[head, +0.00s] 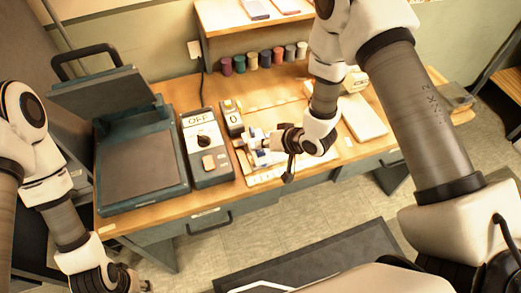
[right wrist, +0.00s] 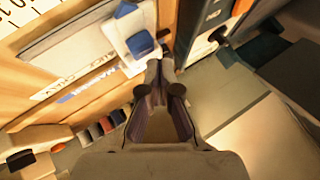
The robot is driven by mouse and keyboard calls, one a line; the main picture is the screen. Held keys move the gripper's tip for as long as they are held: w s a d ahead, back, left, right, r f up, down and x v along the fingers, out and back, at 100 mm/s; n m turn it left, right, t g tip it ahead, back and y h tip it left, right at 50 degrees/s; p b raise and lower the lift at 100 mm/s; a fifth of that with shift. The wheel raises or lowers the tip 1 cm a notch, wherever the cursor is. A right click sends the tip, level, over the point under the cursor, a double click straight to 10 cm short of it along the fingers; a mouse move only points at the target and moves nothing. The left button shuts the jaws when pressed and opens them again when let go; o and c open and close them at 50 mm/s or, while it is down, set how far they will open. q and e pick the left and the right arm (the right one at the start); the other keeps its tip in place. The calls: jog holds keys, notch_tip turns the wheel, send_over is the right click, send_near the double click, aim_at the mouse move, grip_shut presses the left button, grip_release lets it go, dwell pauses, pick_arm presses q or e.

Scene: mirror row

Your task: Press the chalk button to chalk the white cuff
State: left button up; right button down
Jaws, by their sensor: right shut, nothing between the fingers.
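My right gripper (head: 262,142) is over the middle of the desk; its shut, empty fingertips also show in the right wrist view (right wrist: 160,70). Just beyond the tips is a blue button-like piece (right wrist: 140,43) on a small white block, probably the chalk button. I cannot tell whether the tips touch it. A pale flat piece (right wrist: 75,42), probably the white cuff, lies beside it on a board with ruler marks. In the head view the arm and gripper partly hide this spot. My left gripper (head: 138,284) hangs low at the bottom left, too partly seen to judge its fingers.
A heat press (head: 140,165) stands on the desk (head: 205,218) at the left. Next to it are a control box (head: 206,150) reading OFF and a small counter (head: 231,117) reading 0. Several coloured spools (head: 252,61) line the back. A pale slab (head: 363,118) lies at the right.

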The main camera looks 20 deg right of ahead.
aim_at(263, 152)
jog(key=shift+f, duration=0.35)
jog(key=shift+f+b, duration=0.45)
jog(key=shift+f, duration=0.05)
dwell(0.5)
jog(key=shift+r, duration=0.1)
jog(key=shift+r+p, duration=0.8)
jog(key=shift+r, duration=0.05)
notch_tip(263, 152, up, 5)
jog(key=p, duration=0.4)
jog(key=shift+r, duration=0.1)
dwell(0.6)
